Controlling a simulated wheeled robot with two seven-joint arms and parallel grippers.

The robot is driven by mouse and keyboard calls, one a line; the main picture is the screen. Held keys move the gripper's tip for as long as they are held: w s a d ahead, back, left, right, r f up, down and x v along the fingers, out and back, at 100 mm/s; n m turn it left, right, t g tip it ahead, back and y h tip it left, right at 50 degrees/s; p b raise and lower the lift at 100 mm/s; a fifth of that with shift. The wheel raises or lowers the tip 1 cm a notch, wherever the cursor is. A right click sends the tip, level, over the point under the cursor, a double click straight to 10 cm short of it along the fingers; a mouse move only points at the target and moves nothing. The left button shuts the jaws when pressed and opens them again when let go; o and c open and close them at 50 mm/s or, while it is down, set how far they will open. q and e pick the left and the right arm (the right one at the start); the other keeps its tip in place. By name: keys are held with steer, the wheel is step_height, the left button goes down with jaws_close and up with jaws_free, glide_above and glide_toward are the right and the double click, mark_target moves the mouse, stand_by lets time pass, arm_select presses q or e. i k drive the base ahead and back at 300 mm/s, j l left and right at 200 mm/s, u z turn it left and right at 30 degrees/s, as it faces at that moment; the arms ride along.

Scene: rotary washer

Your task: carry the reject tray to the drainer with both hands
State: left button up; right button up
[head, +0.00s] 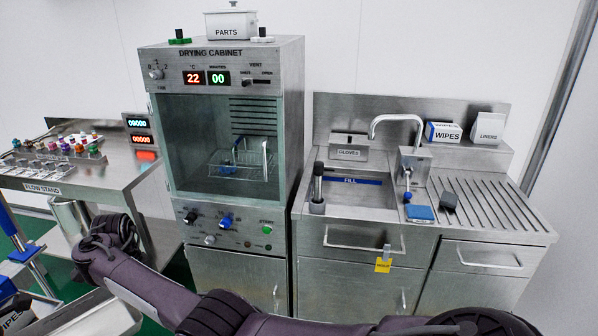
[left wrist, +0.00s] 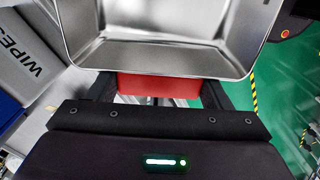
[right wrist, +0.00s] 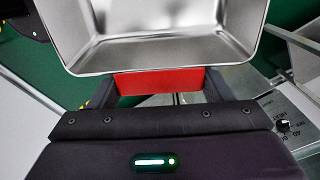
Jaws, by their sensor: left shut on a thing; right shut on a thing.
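The reject tray is a shiny, empty-looking steel tray (left wrist: 160,58) in the left wrist view, and it also shows in the right wrist view (right wrist: 155,55). It has red grips at its ends. My left gripper (left wrist: 158,91) is shut on one red grip (left wrist: 150,85). My right gripper (right wrist: 159,89) is shut on the other red grip (right wrist: 150,82). The drainer (head: 500,217) is the ribbed steel surface right of the sink in the head view.
A wipes box (head: 443,132) and liners box (head: 488,127) stand on the shelf behind. The drying cabinet (head: 221,200) stands further left.

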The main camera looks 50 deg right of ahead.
mark_target(500, 206)
steer(key=z, duration=1.4)
steer(key=i+l+z, duration=0.15)
steer(key=l+z, duration=0.15)
steer(key=z, duration=0.2)
steer(key=i+l+z, duration=0.25)
steer(key=z, duration=0.25)
steer(key=i+l, duration=0.55)
steer(key=i, duration=0.15)
steer(key=i+l, duration=0.55)
steer(key=i, duration=0.2)
